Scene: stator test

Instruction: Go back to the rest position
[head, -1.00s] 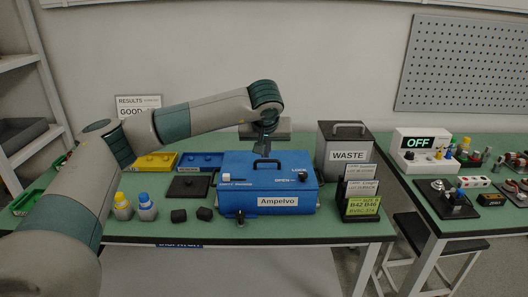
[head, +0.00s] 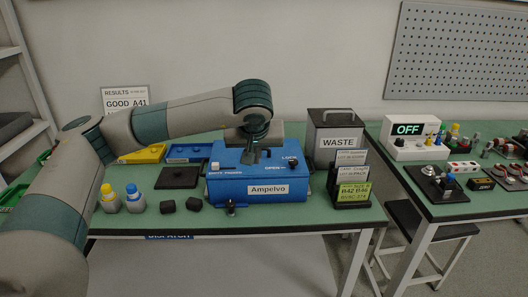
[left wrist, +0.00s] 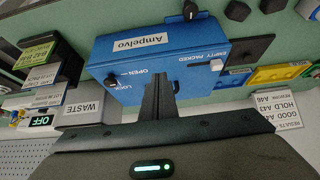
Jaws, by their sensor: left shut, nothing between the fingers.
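My left gripper (head: 254,157) is over the back of the blue Ampelvo box (head: 228,192), its fingers in front of the box's handle area in the head view. The fingers are together and hold nothing. In the left wrist view the shut fingers (left wrist: 158,95) reach over the box lid (left wrist: 112,58), between the LOCK/OPEN and EMPTY/PACKED markings. I cannot tell whether they touch the lid. The box's handle is mostly hidden behind the gripper. My right gripper is not in view.
A grey WASTE bin (head: 338,125) and a card rack (head: 352,204) stand right of the box. Yellow-capped (head: 109,200) and blue-capped (head: 135,200) bottles and black blocks (head: 167,207) sit at the front left. A gap separates the right table (head: 420,177).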

